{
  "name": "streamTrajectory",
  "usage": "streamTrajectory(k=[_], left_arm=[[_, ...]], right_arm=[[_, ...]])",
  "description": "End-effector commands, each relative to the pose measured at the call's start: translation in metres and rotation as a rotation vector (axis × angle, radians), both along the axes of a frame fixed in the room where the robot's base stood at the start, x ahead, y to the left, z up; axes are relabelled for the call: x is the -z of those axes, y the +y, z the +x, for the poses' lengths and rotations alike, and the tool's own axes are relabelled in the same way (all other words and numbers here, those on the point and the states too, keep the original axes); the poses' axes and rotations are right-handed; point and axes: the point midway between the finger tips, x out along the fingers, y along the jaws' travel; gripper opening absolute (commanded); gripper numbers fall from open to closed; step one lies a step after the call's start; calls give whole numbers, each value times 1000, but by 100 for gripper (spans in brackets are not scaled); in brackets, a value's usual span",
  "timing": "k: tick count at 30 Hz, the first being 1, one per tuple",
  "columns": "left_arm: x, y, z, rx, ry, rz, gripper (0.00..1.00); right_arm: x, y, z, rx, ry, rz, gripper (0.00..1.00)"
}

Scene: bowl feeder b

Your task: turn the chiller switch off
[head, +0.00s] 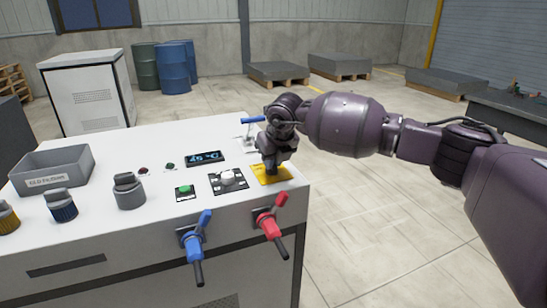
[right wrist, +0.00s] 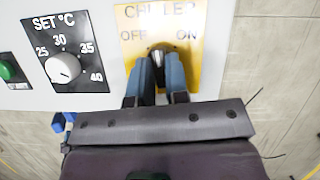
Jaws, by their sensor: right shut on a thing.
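The chiller switch is a small grey knob (right wrist: 157,50) on a yellow plate (right wrist: 187,75) marked CHILLER, with OFF at left and ON at right. In the head view the yellow plate (head: 286,176) lies at the right end of the white console top. My right gripper (head: 271,167) points down onto it and hides the knob there. In the right wrist view my right gripper (right wrist: 159,68) has its two blue-grey fingers shut on the knob. The fingers cover part of it, so I cannot tell exactly which way it points. My left gripper is not in view.
The temperature dial (right wrist: 63,69) and green button (head: 184,190) are left of the plate. Blue (head: 194,243) and red (head: 270,227) valve handles project from the console front. A blue-handled valve (head: 252,120) stands behind my gripper. A grey bin (head: 52,174) sits far left.

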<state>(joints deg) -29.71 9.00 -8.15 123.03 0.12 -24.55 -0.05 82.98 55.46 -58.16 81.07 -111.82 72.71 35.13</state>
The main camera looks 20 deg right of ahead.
Motion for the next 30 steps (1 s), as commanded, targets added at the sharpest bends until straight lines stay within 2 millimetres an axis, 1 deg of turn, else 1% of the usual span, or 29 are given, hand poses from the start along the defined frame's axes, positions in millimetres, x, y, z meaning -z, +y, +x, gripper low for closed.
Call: streamTrajectory(k=[9, 15, 21, 30], left_arm=[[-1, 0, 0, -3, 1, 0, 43], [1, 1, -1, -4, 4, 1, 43], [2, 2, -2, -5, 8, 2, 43], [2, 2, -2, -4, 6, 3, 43]], right_arm=[[4, -1, 0, -294, 7, 0, 0], [6, -2, 0, -457, 9, 1, 0], [6, -2, 0, -579, 10, 0, 0], [5, -2, 0, -672, 9, -1, 0]])
